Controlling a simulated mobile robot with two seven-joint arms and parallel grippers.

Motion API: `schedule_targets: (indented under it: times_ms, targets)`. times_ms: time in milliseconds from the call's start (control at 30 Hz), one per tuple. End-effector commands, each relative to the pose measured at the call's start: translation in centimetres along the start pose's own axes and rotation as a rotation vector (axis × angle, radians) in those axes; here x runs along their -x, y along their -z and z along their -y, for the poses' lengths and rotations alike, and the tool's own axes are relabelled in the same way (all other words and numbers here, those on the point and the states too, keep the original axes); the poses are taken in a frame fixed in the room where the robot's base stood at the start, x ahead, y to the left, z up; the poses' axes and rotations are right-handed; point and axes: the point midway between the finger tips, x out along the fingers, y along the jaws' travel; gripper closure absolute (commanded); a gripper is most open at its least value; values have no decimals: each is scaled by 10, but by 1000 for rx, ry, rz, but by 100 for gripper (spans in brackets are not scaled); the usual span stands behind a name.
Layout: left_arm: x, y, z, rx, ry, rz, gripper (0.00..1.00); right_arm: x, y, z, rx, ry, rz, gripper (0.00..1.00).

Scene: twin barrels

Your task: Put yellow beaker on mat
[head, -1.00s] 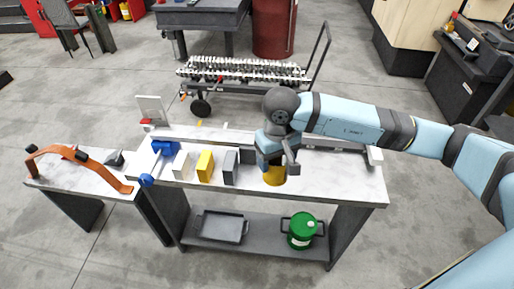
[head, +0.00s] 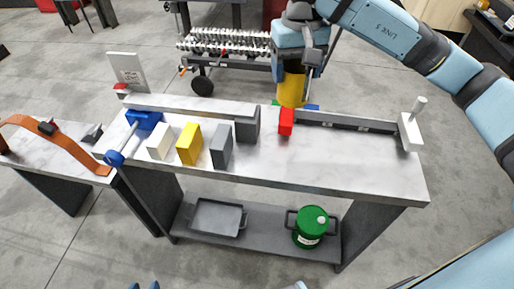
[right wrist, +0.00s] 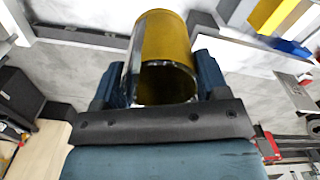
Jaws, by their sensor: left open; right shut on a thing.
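The yellow beaker (head: 291,90) is held above the back edge of the workbench in the head view. My right gripper (head: 303,72) is shut on it. In the right wrist view the beaker (right wrist: 163,42) sits between the two blue fingers of the gripper (right wrist: 165,78), its open end facing the camera. My left gripper (head: 144,286) shows only as two blue fingertips, apart, at the bottom edge of the head view. I cannot make out a mat; small green and blue patches show beside the beaker's lower end, partly hidden.
The workbench (head: 345,165) carries a red block (head: 286,122), a yellow block (head: 189,144), a white block (head: 160,141) and grey blocks (head: 222,147). A green can (head: 310,228) and a tray (head: 216,218) are on the lower shelf. The bench's right front is clear.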

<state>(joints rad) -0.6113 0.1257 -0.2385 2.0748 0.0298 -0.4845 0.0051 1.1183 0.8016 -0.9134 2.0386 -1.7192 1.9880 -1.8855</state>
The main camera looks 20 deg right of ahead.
Motion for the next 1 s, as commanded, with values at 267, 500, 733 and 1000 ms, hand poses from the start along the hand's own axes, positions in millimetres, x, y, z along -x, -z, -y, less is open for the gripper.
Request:
schedule_targets:
  times_ms: [267, 500, 733, 1000]
  targets:
    - [-4, -1, -2, 8, -1, -6, 57, -38, -1, -2, -5, -3, 5, 57]
    - [-4, -1, -2, 7, -1, -8, 57, -104, -2, -1, -5, -2, 6, 57]
    - [-5, -1, -1, 3, -1, -8, 57, -148, -1, -1, -5, -1, 3, 57]
    - [-5, -3, 1, -6, -1, -6, 57, -169, -1, -1, -3, -1, 2, 57]
